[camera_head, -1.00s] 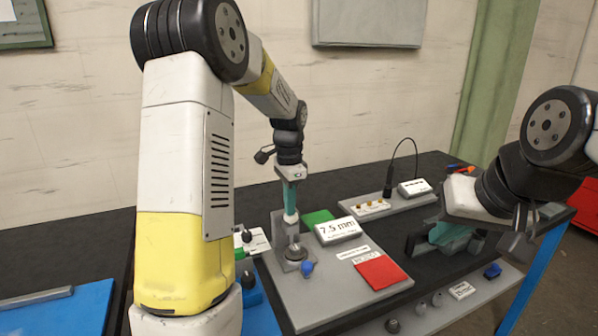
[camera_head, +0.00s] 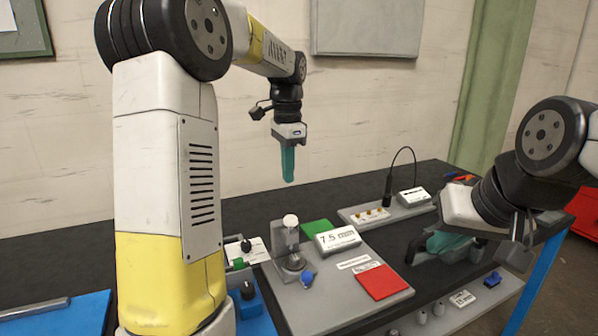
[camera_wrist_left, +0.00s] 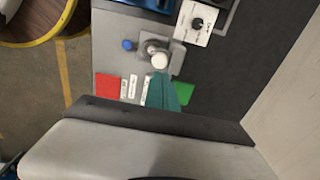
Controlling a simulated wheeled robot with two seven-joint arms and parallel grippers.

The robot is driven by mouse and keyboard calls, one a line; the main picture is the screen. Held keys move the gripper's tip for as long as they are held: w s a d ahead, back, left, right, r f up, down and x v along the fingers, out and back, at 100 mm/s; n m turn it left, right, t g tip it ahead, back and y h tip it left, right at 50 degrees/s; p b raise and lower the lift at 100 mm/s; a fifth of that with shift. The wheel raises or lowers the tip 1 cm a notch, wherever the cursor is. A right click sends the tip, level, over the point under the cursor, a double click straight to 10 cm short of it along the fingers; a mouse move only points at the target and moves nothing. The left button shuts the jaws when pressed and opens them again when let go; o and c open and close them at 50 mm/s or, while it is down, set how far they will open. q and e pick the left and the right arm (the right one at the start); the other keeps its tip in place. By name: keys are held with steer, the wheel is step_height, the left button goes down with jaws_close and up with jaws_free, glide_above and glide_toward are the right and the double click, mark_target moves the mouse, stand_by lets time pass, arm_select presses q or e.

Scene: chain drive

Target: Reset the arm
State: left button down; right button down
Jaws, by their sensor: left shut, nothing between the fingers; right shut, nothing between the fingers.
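My left gripper (camera_head: 288,165) hangs in the air above the bench, pointing down, with its teal fingers together and nothing between them. It also shows in the left wrist view (camera_wrist_left: 163,90). It is clear of the grey fixture (camera_head: 279,240) with a white round knob (camera_head: 290,221) on top, which stands below it. My right gripper (camera_head: 440,243) is low over the right part of the bench, its teal fingers partly hidden by the arm; it appears shut and empty.
The grey board (camera_head: 318,304) carries a display reading 7.5 (camera_head: 338,239), a red pad (camera_head: 384,282), a green pad (camera_head: 316,228) and a blue knob (camera_head: 307,277). A grey strip with brass pegs (camera_head: 372,215) and a black cable (camera_head: 389,180) stand behind. A blue tray (camera_head: 60,313) lies left.

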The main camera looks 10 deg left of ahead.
stand_by(0.3)
arm_select(q)
steer(key=s+d+n+t+h, duration=0.1)
steer(key=s+n+t, duration=0.5)
steer(key=s, duration=1.7)
steer(key=n+h, duration=0.1)
steer(key=n, duration=0.3)
steer(key=shift+s+d+n, duration=0.3)
steer(key=shift+d, duration=0.05)
